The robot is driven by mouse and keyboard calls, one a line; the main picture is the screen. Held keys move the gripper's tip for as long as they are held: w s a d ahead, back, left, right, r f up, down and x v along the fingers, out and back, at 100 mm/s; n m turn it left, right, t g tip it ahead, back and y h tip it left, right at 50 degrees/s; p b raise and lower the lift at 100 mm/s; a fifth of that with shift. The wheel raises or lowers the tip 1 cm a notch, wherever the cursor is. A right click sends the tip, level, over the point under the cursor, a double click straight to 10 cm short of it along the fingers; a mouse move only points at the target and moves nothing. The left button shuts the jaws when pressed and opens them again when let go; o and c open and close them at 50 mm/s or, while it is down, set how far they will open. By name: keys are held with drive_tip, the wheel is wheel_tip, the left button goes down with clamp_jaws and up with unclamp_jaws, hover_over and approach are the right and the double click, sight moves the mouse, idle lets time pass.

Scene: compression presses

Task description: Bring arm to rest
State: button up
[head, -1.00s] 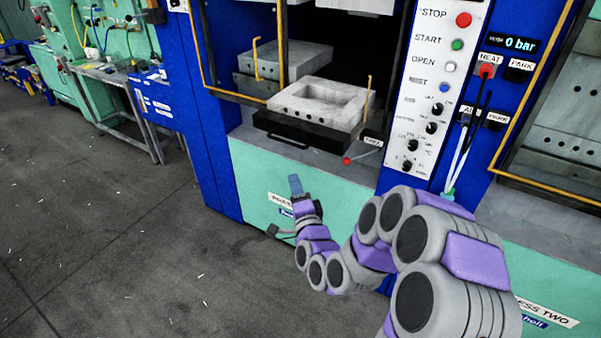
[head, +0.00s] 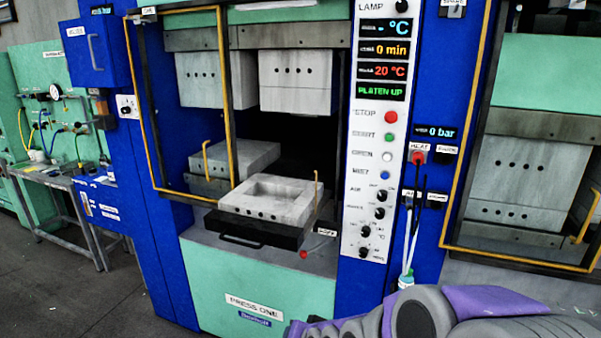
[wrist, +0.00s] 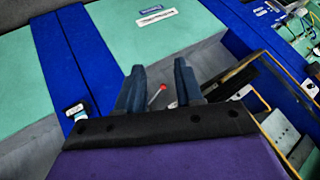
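My arm (head: 440,315), grey and purple, lies across the lower right corner of the head view. Its end is out of that view. In the wrist view my gripper (wrist: 159,82) shows two dark blue fingers standing apart. No object is held between them. A red-knobbed lever shows in the gap, and it appears to be in the background, apart from the fingers.
Press one (head: 258,280) stands ahead with its guard frame and a grey mould (head: 268,202) on its extended tray. A control panel (head: 377,150) is right of it, with another press (head: 520,170) beyond. A bench (head: 62,182) stands left. Open floor (head: 60,285) is at lower left.

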drive_tip(key=s+d+r+n+g+h, duration=0.1)
drive_tip(key=s+d+g, duration=0.2)
drive_tip(key=s, duration=0.7)
drive_tip(key=s+d+r+g+h, duration=0.1)
drive_tip(key=s+d+r+g, duration=0.1)
drive_tip(key=s+d, duration=0.4)
drive_tip(key=s+d+r+n+g+h, duration=0.1)
drive_tip(key=s+d+g, duration=0.3)
drive_tip(key=s, duration=1.1)
drive_tip(key=shift+s+d+r+n+g+h, duration=0.3)
drive_tip(key=shift+s+d+r+h, duration=0.05)
drive_tip(key=shift+d+r+h, duration=0.3)
drive_tip(key=shift+a, duration=0.1)
